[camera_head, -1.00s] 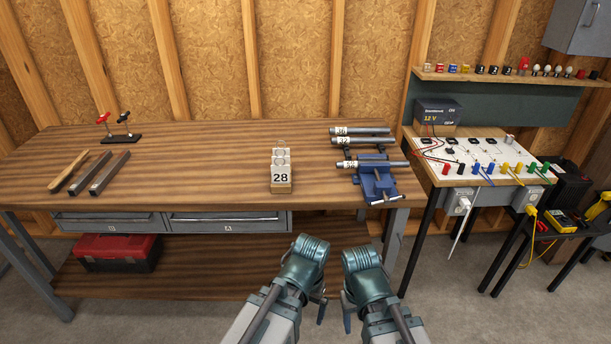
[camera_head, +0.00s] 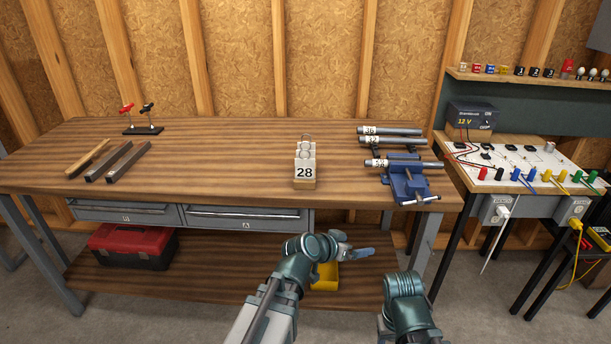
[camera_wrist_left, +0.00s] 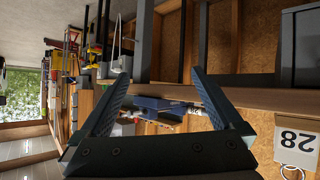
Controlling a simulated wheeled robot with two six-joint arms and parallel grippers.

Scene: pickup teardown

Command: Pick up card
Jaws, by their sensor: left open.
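A white card marked 28 (camera_head: 305,172) stands upright on a small wooden block near the front edge of the workbench, with metal rings at its top. My left gripper (camera_head: 366,252) is in front of the bench, below the tabletop and right of the card. Its fingers are apart and empty in the left wrist view (camera_wrist_left: 160,100). My right arm is at the bottom, right of the left one; its fingers are not clear.
A blue vise (camera_head: 408,184) and several metal tubes (camera_head: 390,140) are on the bench's right. Bars (camera_head: 118,162) and a clip stand (camera_head: 142,128) lie left. A red toolbox (camera_head: 132,246) and a yellow object (camera_head: 324,278) are on the lower shelf.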

